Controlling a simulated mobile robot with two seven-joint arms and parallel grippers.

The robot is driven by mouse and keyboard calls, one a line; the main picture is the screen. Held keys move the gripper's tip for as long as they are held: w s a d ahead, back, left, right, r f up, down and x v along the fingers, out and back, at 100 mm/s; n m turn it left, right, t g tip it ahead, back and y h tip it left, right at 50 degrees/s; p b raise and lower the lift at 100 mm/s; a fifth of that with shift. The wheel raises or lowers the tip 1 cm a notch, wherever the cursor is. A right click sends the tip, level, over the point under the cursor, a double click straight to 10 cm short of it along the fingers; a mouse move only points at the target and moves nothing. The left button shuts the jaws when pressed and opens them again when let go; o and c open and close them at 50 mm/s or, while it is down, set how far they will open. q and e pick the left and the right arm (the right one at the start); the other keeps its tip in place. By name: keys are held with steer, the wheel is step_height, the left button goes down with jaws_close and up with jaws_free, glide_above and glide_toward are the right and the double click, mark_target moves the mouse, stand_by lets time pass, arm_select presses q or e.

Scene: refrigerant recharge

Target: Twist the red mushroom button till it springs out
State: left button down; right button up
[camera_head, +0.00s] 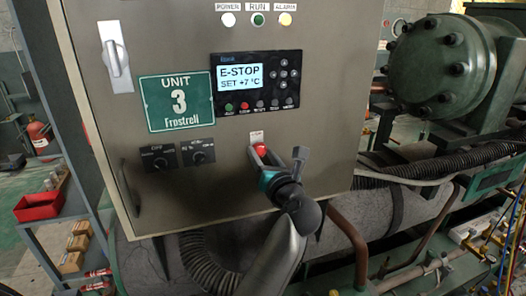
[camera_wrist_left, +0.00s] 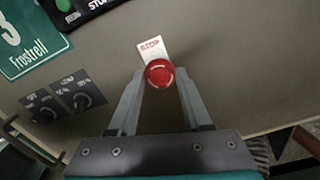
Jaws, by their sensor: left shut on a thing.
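The red mushroom button (camera_head: 261,149) is on the lower part of the grey cabinet front, below the display. In the left wrist view the red button (camera_wrist_left: 160,73) sits between the tips of my left gripper's two fingers, with a white label (camera_wrist_left: 151,47) just above it. My left gripper (camera_head: 262,155) reaches in from below and is shut on the button, with a finger at either side. The display (camera_head: 241,77) reads E-STOP and SET +7 °C. I cannot tell whether the button is pressed in or out. My right gripper is not in view.
Two rotary knobs on dark plates (camera_head: 178,155) are left of the button. A green UNIT 3 sign (camera_head: 178,102) is above them. A cabinet handle (camera_head: 116,57) is at upper left. Pipes and a corrugated hose (camera_head: 205,262) run below the cabinet. A red bin (camera_head: 39,206) is at far left.

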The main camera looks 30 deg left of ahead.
arm_select(q)
steer(key=shift+m, duration=0.3)
steer(key=shift+p, duration=0.3)
steer(key=shift+m+p, duration=0.3)
steer(key=shift+p, duration=0.15)
steer(key=shift+c, duration=2)
jaws_free()
steer(key=shift+a+f, duration=0.1)
